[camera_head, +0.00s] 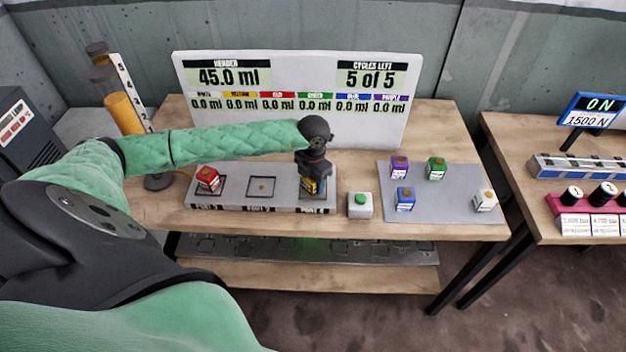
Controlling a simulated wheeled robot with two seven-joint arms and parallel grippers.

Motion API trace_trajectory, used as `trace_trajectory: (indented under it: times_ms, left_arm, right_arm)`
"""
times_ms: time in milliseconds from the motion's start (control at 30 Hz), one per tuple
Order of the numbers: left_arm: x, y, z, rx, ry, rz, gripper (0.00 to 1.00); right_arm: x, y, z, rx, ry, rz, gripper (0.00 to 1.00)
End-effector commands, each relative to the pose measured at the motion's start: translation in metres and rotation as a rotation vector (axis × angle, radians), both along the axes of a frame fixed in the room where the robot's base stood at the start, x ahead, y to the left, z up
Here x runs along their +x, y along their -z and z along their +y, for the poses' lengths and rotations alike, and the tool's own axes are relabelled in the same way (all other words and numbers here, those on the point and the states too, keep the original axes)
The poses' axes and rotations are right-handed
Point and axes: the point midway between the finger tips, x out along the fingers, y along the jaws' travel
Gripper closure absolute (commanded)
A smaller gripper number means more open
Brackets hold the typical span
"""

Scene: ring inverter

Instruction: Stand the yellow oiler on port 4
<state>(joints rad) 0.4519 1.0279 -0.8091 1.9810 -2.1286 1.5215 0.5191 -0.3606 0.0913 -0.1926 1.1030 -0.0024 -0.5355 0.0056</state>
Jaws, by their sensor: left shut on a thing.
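The yellow oiler (309,187) is at the right-hand square of the grey port strip (233,198). My left gripper (313,178) reaches down over that square and is shut on the oiler, hiding most of it. The oiler looks upright; I cannot tell whether its base touches the strip. The port labels on the strip's front edge are too small to read surely. The middle square (262,187) is empty. A red oiler (207,179) stands on the left square. My right gripper is not in view.
A white box with a green button (360,205) stands right of the strip. A grey mat (430,207) holds purple (399,167), green (436,168), blue (405,199) and white (485,201) oilers. A display board (290,125) stands behind. A yellow-filled cylinder (123,113) stands at left.

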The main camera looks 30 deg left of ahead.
Motion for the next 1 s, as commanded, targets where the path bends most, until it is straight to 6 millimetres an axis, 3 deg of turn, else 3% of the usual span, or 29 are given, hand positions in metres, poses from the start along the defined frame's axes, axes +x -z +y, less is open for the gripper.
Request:
trace_trajectory:
  times_ms: [300, 333, 400, 867, 1000]
  left_arm:
    - [0.000, 0.003, 0.000, 0.000, 0.000, 0.000, 0.80]
    - [0.000, 0.002, 0.000, 0.000, 0.000, 0.000, 0.53]
    - [0.000, 0.002, 0.000, 0.000, 0.000, 0.000, 0.46]
    - [0.000, -0.001, 0.000, 0.000, 0.000, 0.000, 0.46]
    - [0.000, -0.008, 0.000, -0.001, 0.000, -0.001, 0.46]
  right_arm:
    - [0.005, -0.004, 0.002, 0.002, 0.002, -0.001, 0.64]
    - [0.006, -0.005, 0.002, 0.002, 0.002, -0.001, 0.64]
    - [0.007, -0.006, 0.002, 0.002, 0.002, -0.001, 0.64]
    - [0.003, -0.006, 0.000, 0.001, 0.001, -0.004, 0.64]
    - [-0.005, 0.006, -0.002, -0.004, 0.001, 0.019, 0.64]
